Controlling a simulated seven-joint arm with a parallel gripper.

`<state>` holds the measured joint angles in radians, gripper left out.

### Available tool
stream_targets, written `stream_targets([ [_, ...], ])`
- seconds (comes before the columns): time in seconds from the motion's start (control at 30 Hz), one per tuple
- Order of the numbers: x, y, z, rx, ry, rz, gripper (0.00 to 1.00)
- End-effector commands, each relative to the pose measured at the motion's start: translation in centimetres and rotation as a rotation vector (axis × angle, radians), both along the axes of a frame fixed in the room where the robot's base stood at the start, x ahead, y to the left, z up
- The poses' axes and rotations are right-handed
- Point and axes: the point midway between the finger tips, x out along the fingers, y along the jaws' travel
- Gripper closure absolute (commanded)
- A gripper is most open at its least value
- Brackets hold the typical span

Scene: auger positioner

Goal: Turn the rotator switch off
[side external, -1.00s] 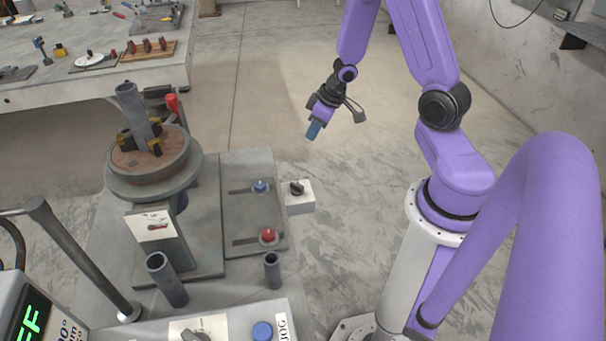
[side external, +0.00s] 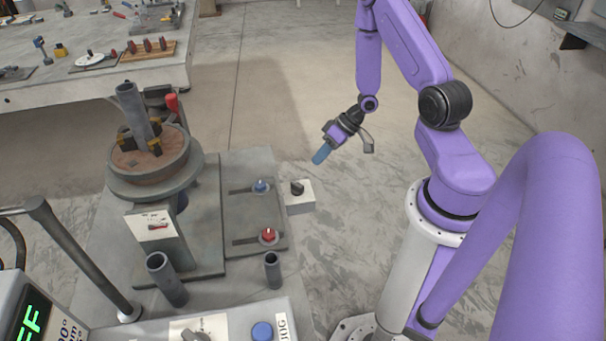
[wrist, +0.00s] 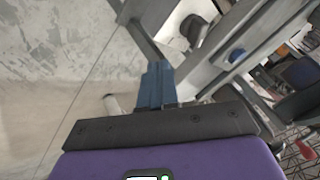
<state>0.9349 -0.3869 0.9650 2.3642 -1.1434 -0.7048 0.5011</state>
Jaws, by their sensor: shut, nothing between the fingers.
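A black rotary knob (side external: 297,187) sits on a small white box (side external: 300,203) at the right edge of the grey base plate. The box with its dark knob also shows near the top of the wrist view (wrist: 193,28). Another dark rotary knob (side external: 197,337) is on the front control panel, cut off by the frame's bottom edge. No readable label tells which knob is the rotator switch. My gripper (side external: 321,154) is shut and empty, its blue fingers pointing down-left, above and right of the white box and apart from it. The blue fingers fill the middle of the wrist view (wrist: 154,84).
The positioner's round table (side external: 122,177) holds an upright grey pipe (side external: 132,110). A blue knob (side external: 261,185) and a red knob (side external: 268,235) sit in slots on the plate. A short tube (side external: 272,270) stands in front. Open floor lies behind and right of the box.

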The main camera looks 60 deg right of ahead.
Motion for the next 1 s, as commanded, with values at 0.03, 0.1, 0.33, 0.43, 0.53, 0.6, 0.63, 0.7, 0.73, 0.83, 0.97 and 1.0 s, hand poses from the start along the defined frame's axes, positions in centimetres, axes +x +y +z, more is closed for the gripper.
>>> stream_targets([
  [0.03, 0.3, 0.5, -0.7, 0.001, 0.002, 0.005, 1.0],
  [0.1, 0.8, 0.9, -1.6, 0.001, 0.002, 0.004, 1.0],
  [0.33, 2.0, 3.0, -3.8, 0.001, 0.001, 0.006, 1.0],
  [0.43, 2.1, 4.3, -3.7, -0.001, 0.001, 0.005, 1.0],
  [0.53, 2.2, 5.3, -3.7, -0.001, -0.001, 0.004, 1.0],
  [0.6, 2.2, 5.7, -3.7, -0.001, 0.001, 0.002, 1.0],
  [0.63, 2.2, 5.8, -3.7, -0.001, 0.001, 0.002, 1.0],
  [0.7, 2.2, 6.0, -3.7, -0.001, 0.0, 0.002, 1.0],
  [0.73, 2.2, 6.0, -3.7, -0.001, 0.0, 0.002, 1.0],
  [0.83, 2.2, 6.1, -3.7, -0.001, 0.0, 0.0, 1.0],
  [0.97, 2.2, 6.0, -3.7, -0.001, 0.0, 0.0, 1.0],
  [1.0, 2.2, 6.0, -3.7, -0.001, 0.0, 0.0, 1.0],
])
